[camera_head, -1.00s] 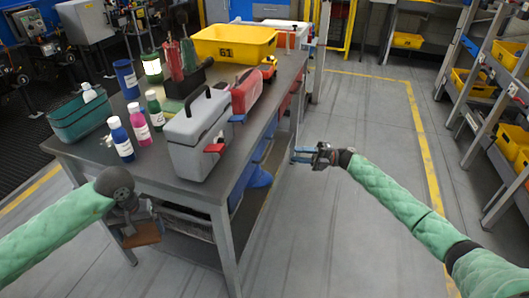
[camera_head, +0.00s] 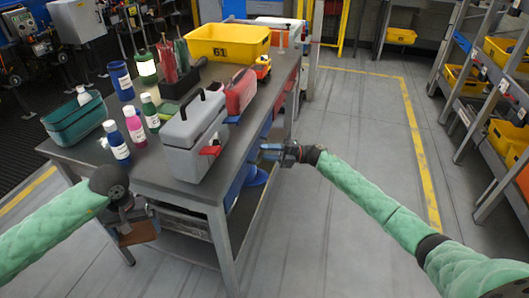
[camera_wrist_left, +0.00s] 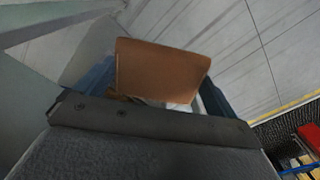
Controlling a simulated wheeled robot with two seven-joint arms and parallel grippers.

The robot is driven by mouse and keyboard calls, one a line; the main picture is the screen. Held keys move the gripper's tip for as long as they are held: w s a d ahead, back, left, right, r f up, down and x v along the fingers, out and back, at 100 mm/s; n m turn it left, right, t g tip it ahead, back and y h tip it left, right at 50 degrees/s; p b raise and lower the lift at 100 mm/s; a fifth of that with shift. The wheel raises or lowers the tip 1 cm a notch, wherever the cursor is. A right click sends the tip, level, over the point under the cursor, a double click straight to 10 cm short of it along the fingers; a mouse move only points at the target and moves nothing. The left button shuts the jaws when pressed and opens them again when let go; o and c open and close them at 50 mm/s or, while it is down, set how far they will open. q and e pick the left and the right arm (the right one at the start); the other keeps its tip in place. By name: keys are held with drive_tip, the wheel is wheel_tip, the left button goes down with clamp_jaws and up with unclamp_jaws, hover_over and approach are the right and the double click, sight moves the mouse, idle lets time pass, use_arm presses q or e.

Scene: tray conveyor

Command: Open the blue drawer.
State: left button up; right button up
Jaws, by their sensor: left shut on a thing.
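Blue surfaces show under the table's right side, partly hidden by the tabletop and a leg; a blue part (camera_head: 257,178) sticks out there. I cannot tell which of them is the blue drawer's front. My right gripper (camera_head: 268,152) is beside the table's right edge, close to the blue surfaces. Its two blue fingers are apart with nothing seen between them. My left gripper (camera_head: 135,228) is at the table's near left corner, shut on a brown block (camera_head: 138,236). The brown block (camera_wrist_left: 160,70) also shows between the fingers in the left wrist view.
The grey table (camera_head: 180,192) carries a grey toolbox (camera_head: 190,145), a red case (camera_head: 241,92), several bottles, a teal basket (camera_head: 75,122) and a yellow bin (camera_head: 228,44). Shelves with yellow bins stand at right. The floor between is clear.

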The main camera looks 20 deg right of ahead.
clamp_jaws()
use_arm(q)
wheel_tip(320, 180, down, 3)
drive_tip(key=b, duration=0.3)
drive_tip(key=shift+f, duration=0.2)
use_arm(e)
drive_tip(key=s+d, duration=0.6)
drive_tip(key=d, duration=0.3)
drive_tip(key=s+d, duration=0.6)
drive_tip(key=d, duration=0.3)
drive_tip(key=shift+s+d, duration=0.2)
drive_tip(key=shift+s, duration=0.05)
unclamp_jaws()
use_arm(q)
wheel_tip(320, 180, down, 2)
drive_tip(key=shift+b, duration=1.2)
use_arm(e)
drive_tip(key=v, duration=1.2)
drive_tip(key=shift+f, duration=0.1)
